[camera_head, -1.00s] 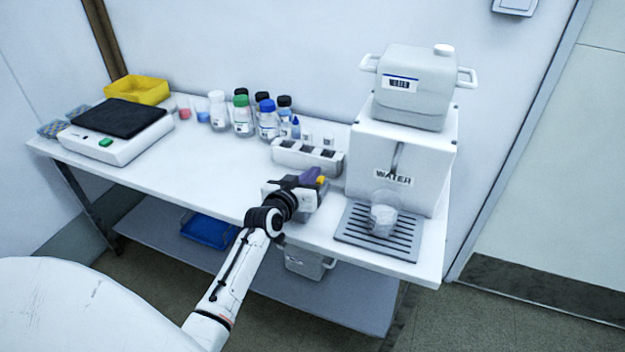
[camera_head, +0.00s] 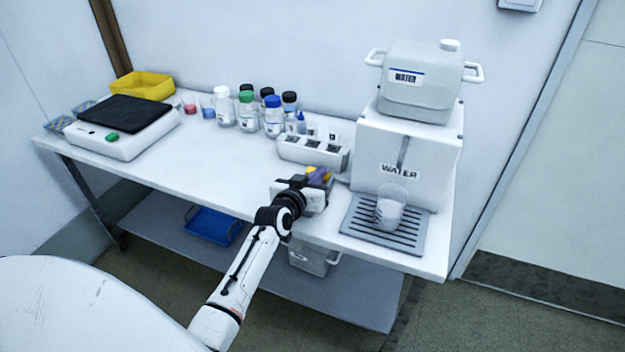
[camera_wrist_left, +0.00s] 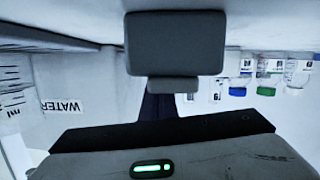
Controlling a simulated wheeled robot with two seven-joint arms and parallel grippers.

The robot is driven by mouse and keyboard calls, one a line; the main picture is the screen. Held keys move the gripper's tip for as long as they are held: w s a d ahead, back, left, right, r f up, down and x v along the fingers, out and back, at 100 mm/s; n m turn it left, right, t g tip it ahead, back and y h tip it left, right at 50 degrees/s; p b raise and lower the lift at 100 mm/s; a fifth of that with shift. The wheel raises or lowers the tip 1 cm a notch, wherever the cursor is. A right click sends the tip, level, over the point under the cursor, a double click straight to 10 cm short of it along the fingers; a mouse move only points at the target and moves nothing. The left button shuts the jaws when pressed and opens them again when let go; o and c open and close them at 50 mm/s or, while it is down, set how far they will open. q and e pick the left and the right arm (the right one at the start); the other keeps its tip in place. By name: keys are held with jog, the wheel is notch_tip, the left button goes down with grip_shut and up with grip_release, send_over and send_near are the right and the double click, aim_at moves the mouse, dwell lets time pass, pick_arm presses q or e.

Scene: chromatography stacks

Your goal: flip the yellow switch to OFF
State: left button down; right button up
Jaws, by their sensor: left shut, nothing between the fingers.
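The yellow switch is probably the small yellow patch (camera_head: 316,171) just beyond my left gripper in the head view. A little dark purple shows beside it. My left gripper (camera_head: 319,188) is at the front half of the table, shut and empty, right up against that spot. I cannot tell whether it touches the switch, nor which way the switch is set. In the left wrist view the gripper's grey fingers (camera_wrist_left: 175,45) are together, and a dark purple part (camera_wrist_left: 157,107) shows behind them. No yellow shows there. My right gripper is not in view.
A white block with several square openings (camera_head: 290,148) stands just behind the gripper. The water dispenser (camera_head: 375,190) and its drip tray (camera_head: 352,231) with a cup (camera_head: 390,208) are close on the right. Several bottles (camera_head: 273,116) stand behind. The table's left middle is clear.

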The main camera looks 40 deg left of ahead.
pick_arm(q)
jog(key=p+v, duration=0.1)
jog(key=v, duration=0.9)
jog(key=shift+s+r, duration=0.1)
jog(key=shift+s, duration=0.3)
jog(key=s+d+f+m+g+h, duration=0.2)
jog(key=s+d+f+g, duration=0.1)
jog(key=s+d, duration=0.25)
jog(key=s+d+f+m+g+h, duration=0.2)
jog(key=s+d+f+g, duration=0.1)
jog(key=s+d, duration=0.3)
jog(key=s+d+m+g, duration=0.1)
jog(key=s+d+g, duration=0.15)
jog(key=s, duration=0.65)
jog(key=s+d+m+g, duration=0.1)
jog(key=s+d+g, duration=0.15)
jog(key=s, duration=0.65)
jog(key=w+d+f+t, duration=0.2)
jog(key=f, duration=0.4)
jog(key=w+d+f+t+h, duration=0.1)
jog(key=w+d+f+t, duration=0.1)
jog(key=f, duration=0.5)
jog(key=shift+w+t+h, duration=0.25)
jog(key=shift+t+h, duration=0.05)
jog(key=shift+t, duration=0.1)
